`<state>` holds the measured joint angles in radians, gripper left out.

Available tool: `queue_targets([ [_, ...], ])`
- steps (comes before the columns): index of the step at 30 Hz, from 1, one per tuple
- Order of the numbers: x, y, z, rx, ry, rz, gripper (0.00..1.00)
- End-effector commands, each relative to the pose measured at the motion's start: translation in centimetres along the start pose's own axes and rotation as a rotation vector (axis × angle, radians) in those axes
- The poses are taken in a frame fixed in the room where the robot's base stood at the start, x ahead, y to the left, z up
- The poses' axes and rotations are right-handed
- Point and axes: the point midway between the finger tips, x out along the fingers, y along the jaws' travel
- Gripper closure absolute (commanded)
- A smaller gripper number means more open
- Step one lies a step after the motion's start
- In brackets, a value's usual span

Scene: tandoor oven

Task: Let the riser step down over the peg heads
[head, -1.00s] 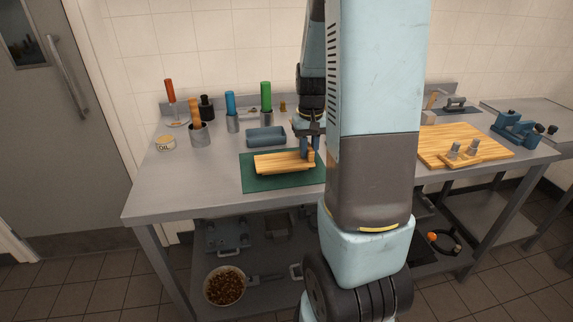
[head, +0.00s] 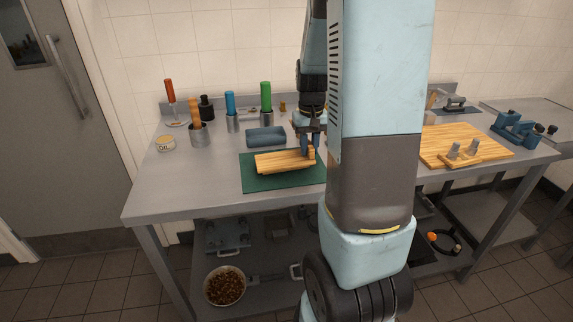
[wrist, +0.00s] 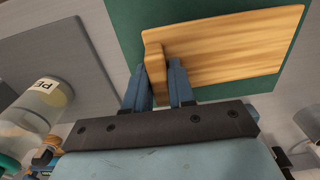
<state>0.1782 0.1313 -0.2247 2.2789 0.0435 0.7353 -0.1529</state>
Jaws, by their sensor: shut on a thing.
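The riser step, a light wooden board (head: 284,161) with a foot along its edge, is over the green mat (head: 250,182) on the steel table. My gripper (head: 309,152) is shut on its right end. In the wrist view my gripper (wrist: 162,76) has its blue fingers on either side of the wooden end piece (wrist: 155,60). The board looks slightly tilted; I cannot tell whether it touches the mat. Two grey pegs (head: 454,151) stand on a small wooden base on the large cutting board (head: 440,140) at right. No pegs show under the riser.
A labelled bottle (wrist: 45,102) is beside my gripper in the wrist view. The table's front left is clear.

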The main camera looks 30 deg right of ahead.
Motion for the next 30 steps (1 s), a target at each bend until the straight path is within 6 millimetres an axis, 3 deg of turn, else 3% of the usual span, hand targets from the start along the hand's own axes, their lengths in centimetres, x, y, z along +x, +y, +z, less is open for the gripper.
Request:
queue_targets([
  [22, -3.6, 0.0, -0.1, 0.000, 0.002, 0.000, 1.00],
  [30, -4.0, 0.0, 0.0, 0.000, 0.001, 0.000, 1.00],
])
